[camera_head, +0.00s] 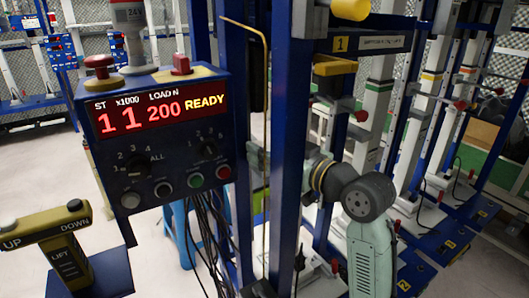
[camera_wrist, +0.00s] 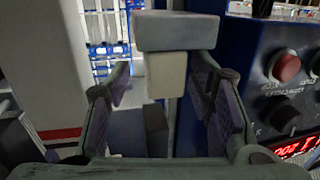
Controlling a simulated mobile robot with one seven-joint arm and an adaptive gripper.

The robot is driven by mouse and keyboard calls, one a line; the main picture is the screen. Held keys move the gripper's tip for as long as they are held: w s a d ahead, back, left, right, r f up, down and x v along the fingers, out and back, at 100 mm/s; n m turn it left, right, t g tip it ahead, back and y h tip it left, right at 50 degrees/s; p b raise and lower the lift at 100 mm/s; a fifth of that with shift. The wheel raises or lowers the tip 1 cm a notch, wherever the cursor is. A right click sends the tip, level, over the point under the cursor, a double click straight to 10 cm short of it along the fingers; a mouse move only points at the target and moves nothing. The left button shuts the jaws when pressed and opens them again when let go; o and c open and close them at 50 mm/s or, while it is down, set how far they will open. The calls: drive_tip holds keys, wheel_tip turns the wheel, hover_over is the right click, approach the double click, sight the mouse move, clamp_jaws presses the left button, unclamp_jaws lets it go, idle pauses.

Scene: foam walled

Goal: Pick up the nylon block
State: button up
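A small cream block (camera_wrist: 166,76), which I take to be the nylon block, shows in the wrist view between and beyond my fingers. It touches a wider grey block (camera_wrist: 178,31) at the top of the picture. My gripper (camera_wrist: 164,88) is open, with a finger on each side of the cream block and visible gaps to both. The wrist picture seems to be upside down, since the red display text is inverted. In the head view my arm reaches behind a blue upright, and I cannot make out my fingers or the cream block there.
A control box with a lit display (camera_head: 155,112) stands left of the blue upright (camera_head: 290,130). In the wrist view its red button (camera_wrist: 286,67) and knobs are close on the right. A lift pedestal (camera_head: 45,226) is at lower left. Several blue frames stand at right.

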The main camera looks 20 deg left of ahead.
clamp_jaws()
idle(0.4)
drive_tip(key=shift+r, duration=0.1)
